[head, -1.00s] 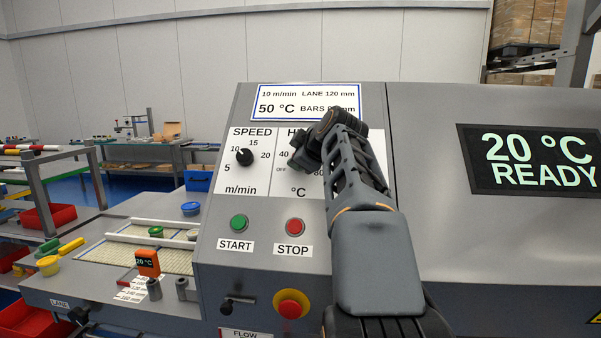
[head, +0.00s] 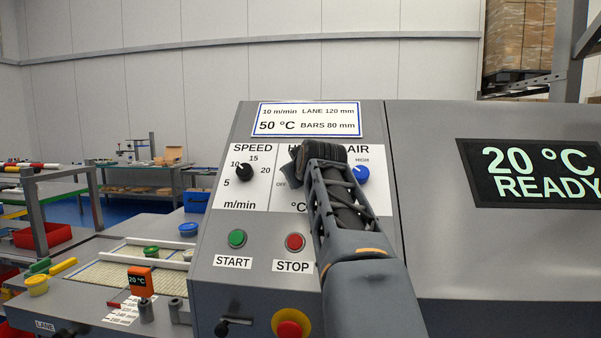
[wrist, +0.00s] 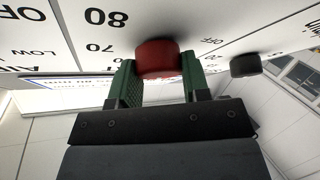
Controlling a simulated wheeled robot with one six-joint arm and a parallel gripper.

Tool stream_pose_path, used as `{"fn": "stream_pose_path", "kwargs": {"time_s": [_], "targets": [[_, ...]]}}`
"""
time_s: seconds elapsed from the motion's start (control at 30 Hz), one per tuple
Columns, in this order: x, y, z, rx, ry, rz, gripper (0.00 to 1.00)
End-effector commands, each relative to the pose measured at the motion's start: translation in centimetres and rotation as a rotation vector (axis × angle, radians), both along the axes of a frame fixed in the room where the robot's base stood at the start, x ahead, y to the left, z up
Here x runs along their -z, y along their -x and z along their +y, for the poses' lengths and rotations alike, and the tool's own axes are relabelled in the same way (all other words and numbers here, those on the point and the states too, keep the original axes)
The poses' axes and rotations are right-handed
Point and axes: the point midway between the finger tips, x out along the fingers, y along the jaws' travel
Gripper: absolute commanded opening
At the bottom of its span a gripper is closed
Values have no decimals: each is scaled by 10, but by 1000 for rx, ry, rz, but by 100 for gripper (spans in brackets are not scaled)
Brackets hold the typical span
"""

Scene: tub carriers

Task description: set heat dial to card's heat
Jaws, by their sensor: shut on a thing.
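The card (head: 306,120) above the panel reads 50 °C, 10 m/min, lane 120 mm and bars 80 mm. The heat dial (wrist: 156,58) is a red knob in the wrist view, between the green fingers of my gripper (wrist: 158,68), which is shut on it. In the head view my gripper (head: 318,153) covers the heat dial and most of its scale. The wrist view shows the marks 70, 80 and OFF around the dial. The dial's pointer is not visible, so I cannot tell its setting.
The black speed dial (head: 244,172) is left of my gripper, the blue air dial (head: 360,174) close on its right. Below are the green start button (head: 237,238), red stop button (head: 295,242) and red emergency knob (head: 289,328). The display (head: 535,172) reads 20 °C READY.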

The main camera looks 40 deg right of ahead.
Motion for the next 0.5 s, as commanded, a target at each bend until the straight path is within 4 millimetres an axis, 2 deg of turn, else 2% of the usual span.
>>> {"fn": "stream_pose_path", "kwargs": {"time_s": [0.47, 0.5], "targets": [[2, 0, 0, 6, -9, 0, 19], [2, 0, 0, 6, -9, 0, 47]]}}
